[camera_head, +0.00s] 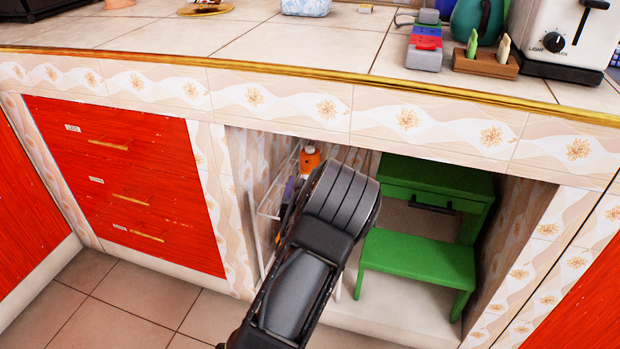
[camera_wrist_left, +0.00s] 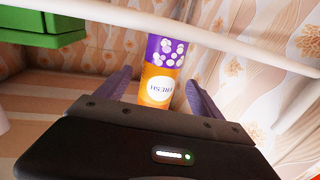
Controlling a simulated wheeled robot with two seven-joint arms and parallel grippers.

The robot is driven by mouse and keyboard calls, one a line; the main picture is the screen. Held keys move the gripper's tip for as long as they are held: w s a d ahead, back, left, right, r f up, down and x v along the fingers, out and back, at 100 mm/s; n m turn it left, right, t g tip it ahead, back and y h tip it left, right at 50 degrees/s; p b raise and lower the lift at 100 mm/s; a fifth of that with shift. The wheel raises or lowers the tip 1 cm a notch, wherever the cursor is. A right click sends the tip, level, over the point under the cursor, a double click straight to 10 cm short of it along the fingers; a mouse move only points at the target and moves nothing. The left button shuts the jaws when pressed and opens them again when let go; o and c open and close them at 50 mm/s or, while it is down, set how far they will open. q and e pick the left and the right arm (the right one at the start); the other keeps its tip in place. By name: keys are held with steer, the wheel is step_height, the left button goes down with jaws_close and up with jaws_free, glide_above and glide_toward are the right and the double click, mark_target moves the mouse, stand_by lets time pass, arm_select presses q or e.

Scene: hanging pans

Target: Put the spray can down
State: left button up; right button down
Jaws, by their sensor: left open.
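The spray can (camera_wrist_left: 160,75), orange and purple with white dots and a round white label, is in the left wrist view. It is between the two spread fingers of my left gripper (camera_wrist_left: 160,80). The fingers stand apart on either side, with visible gaps to the can. The can's lower end is hidden behind the gripper body. In the head view my left arm reaches into the open niche under the counter and hides its fingers. An orange bottle top (camera_head: 310,158) shows just beyond the arm; I cannot tell whether it is the same can. My right gripper is not in view.
A white wire rack (camera_head: 265,205) stands at the niche's left side; its white bar (camera_wrist_left: 200,28) crosses above the gripper. A green step stool (camera_head: 420,255) fills the niche's right. Red drawers (camera_head: 130,185) are at left. The tiled counter (camera_head: 300,40) overhangs the niche.

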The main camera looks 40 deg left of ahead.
arm_select(q)
steer(key=shift+x, duration=1.2)
steer(key=shift+c, duration=0.4)
jaws_close()
